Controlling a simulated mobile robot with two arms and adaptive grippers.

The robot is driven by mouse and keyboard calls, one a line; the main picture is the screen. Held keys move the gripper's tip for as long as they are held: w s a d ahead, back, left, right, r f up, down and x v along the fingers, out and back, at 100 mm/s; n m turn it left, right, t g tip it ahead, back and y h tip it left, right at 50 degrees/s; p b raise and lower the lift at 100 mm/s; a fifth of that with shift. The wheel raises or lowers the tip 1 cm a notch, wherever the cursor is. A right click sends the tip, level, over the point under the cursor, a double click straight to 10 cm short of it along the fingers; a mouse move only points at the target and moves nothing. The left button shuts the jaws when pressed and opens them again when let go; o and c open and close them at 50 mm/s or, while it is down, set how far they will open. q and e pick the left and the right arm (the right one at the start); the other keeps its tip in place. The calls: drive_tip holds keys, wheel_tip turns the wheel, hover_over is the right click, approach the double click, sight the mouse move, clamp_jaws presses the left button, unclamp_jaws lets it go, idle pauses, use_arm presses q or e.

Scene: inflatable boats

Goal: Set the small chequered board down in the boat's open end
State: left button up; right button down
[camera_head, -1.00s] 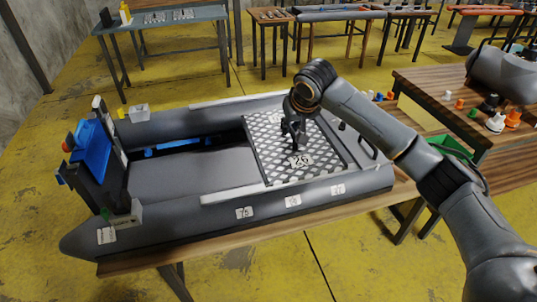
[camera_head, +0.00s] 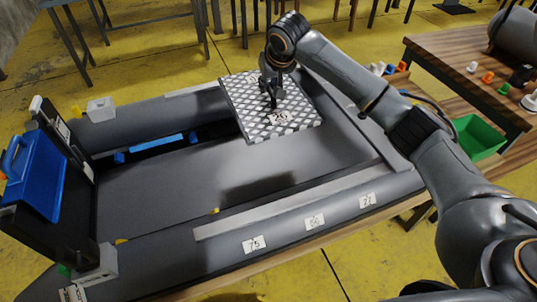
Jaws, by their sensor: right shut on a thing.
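The small chequered board (camera_head: 243,100), grey and white with a dark rim and a number label, hangs from my right gripper (camera_head: 271,97). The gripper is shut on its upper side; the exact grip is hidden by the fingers. The board is held nearly flat above the floor and far side of the grey inflatable boat (camera_head: 285,230), and a dark shadow lies on the boat floor nearer to me. The boat's upright dark end panel (camera_head: 75,215) is at the left. My left gripper is not in view.
A blue case (camera_head: 32,175) is on the end panel. A blue bar (camera_head: 155,142) lies at the boat's far side. A green bin (camera_head: 477,138) and a wooden table (camera_head: 465,75) with small coloured pieces stand at the right. The boat floor's near-left part is clear.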

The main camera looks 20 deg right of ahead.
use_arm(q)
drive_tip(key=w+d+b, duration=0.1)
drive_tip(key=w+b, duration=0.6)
use_arm(e)
wheel_tip(320, 180, down, 22)
drive_tip(key=b, duration=0.8)
drive_tip(key=shift+w+r+b, duration=0.15)
drive_tip(key=shift+b, duration=0.25)
wheel_tip(320, 180, down, 2)
drive_tip(key=shift+f+b, duration=0.25)
drive_tip(key=shift+b, duration=0.05)
drive_tip(key=shift+f, duration=0.4)
drive_tip(key=c, duration=1.5)
unclamp_jaws()
drive_tip(key=shift+s+f, duration=0.2)
drive_tip(key=shift+o, duration=0.8)
drive_tip(key=shift+w, duration=0.15)
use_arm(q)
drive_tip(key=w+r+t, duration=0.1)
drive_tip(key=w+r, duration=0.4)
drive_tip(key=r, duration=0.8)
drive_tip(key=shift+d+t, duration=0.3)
use_arm(e)
drive_tip(key=shift+r, duration=0.1)
